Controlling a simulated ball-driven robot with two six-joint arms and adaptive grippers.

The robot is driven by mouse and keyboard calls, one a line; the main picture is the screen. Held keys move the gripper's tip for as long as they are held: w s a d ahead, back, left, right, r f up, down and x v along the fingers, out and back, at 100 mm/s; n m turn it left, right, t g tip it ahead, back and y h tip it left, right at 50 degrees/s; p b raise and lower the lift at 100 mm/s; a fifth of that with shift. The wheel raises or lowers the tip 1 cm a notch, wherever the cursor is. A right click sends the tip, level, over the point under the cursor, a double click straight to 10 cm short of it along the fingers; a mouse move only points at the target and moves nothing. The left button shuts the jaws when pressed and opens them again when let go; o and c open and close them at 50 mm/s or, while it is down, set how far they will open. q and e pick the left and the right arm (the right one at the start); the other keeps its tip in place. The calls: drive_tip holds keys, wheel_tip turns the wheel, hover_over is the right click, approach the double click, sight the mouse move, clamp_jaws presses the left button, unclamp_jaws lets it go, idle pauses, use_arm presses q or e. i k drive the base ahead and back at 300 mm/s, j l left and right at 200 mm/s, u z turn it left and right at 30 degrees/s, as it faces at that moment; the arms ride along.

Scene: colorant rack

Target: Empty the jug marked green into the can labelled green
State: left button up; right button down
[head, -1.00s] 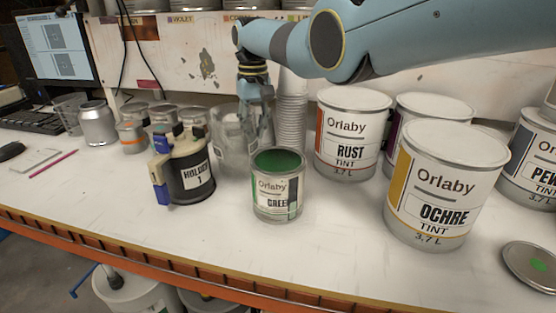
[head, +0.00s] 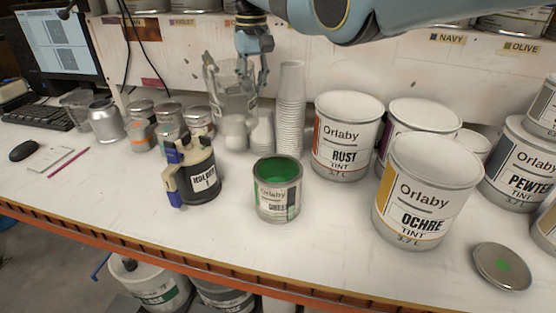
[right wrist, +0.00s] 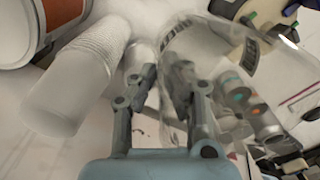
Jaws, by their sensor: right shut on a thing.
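The can labelled green (head: 277,200) stands open and upright near the front of the bench, with green inside. A clear jug (head: 221,88) is behind it to the left, roughly upright. My right gripper (head: 250,82) is shut on the jug's right side. In the right wrist view the right gripper (right wrist: 160,82) has the transparent jug (right wrist: 188,48) between and beyond its fingers. I cannot read a mark on the jug, and no green shows in it. Whether its base touches the bench is unclear. My left gripper is out of view.
A dark tin (head: 201,177) with clamps stands left of the green can. A stack of cups (head: 291,105) is right of the jug. Rust (head: 344,140) and ochre (head: 424,200) tins stand to the right. A lid (head: 501,266) lies front right. Bench in front of the green can is clear.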

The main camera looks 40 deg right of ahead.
sight(278, 177)
drive_tip(key=k+j, duration=0.5)
drive_tip(key=k, duration=0.15)
drive_tip(key=k+j, duration=0.55)
drive_tip(key=k, duration=0.1)
